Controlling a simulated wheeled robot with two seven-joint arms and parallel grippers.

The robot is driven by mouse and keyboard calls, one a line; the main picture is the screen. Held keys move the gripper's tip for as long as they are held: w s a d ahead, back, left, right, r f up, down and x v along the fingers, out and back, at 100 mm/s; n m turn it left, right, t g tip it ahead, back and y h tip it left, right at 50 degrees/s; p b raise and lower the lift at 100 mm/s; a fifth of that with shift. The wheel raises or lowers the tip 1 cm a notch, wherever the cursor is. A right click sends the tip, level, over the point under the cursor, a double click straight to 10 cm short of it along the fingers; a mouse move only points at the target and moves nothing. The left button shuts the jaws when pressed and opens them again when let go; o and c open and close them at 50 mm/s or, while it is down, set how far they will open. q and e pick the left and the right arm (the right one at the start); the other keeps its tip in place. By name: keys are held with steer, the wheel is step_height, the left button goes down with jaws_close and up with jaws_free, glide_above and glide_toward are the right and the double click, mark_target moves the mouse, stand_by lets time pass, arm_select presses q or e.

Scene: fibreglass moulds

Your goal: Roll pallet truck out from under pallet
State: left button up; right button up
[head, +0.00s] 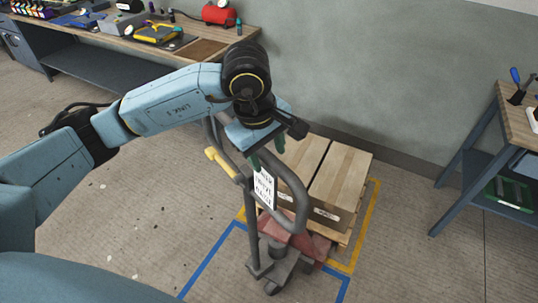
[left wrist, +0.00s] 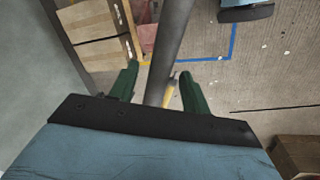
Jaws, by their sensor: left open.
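The pallet truck (head: 301,205) has a grey loop handle, a yellow lever (head: 222,164) and a hanging paper sign. Its red body (head: 318,247) meets the near end of the wooden pallet (head: 343,237), and its forks are hidden beneath. The pallet carries two long cartons (head: 340,176). My left gripper (head: 266,153) is open at the top of the handle. In the left wrist view, a grey handle bar (left wrist: 169,50) passes between the green fingers of my left gripper (left wrist: 158,80); I cannot tell whether they touch it. My right gripper is not in view.
A yellow floor line (head: 372,205) borders the pallet, and a blue line (head: 212,262) marks the floor around the truck's near end. A workbench (head: 205,50) with tools stands at the back left, another bench (head: 518,112) at the right. Floor left of the truck is free.

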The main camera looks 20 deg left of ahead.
arm_select(q)
steer(key=shift+w+d+f, duration=0.1)
steer(key=shift+w+f, duration=0.1)
steer(key=shift+f, duration=0.95)
jaws_close()
stand_by(0.5)
